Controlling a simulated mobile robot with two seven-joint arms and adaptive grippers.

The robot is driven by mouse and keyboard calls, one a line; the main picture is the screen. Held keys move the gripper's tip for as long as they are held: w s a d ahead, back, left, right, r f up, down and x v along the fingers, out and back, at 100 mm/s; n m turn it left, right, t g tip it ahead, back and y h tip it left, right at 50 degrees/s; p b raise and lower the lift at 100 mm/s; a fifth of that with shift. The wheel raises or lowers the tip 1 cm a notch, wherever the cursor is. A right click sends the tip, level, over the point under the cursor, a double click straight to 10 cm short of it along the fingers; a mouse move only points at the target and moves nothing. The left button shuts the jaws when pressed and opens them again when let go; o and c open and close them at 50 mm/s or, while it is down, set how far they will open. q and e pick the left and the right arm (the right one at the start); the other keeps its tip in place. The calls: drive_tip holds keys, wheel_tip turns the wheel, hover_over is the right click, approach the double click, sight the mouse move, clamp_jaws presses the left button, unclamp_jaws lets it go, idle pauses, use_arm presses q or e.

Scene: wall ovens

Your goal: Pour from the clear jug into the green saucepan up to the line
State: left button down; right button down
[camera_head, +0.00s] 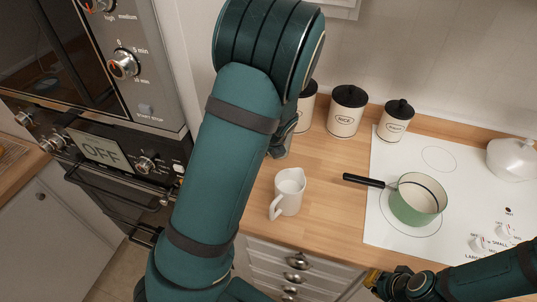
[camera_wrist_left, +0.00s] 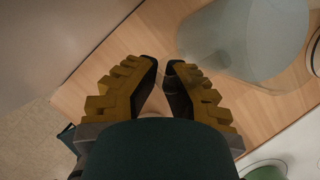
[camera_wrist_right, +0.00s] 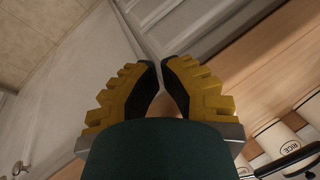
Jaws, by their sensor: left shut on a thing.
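The clear jug (camera_wrist_left: 262,40) stands out in the left wrist view as a see-through grey body over the wooden counter, just beyond my left fingertips. My left gripper (camera_wrist_left: 163,70) is shut on the jug at its near side; the handle is hard to make out. In the head view my left arm hides most of the jug and gripper. The green saucepan (camera_head: 412,215) stands on the white hob with its black handle pointing left.
A white pitcher (camera_head: 290,188) stands on the counter (camera_head: 325,175), left of the saucepan. Several canisters (camera_head: 346,112) with black lids line the back. A white lidded pot (camera_head: 512,160) stands at the hob's (camera_head: 390,155) far right. Wall ovens (camera_head: 100,151) are at the left.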

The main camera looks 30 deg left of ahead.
use_arm(q)
wheel_tip(320, 180, up, 12)
drive_tip(key=p, duration=0.4)
drive_tip(key=shift+f, duration=0.25)
drive_tip(key=shift+w+r, duration=0.1)
drive_tip(key=shift+r, duration=1.05)
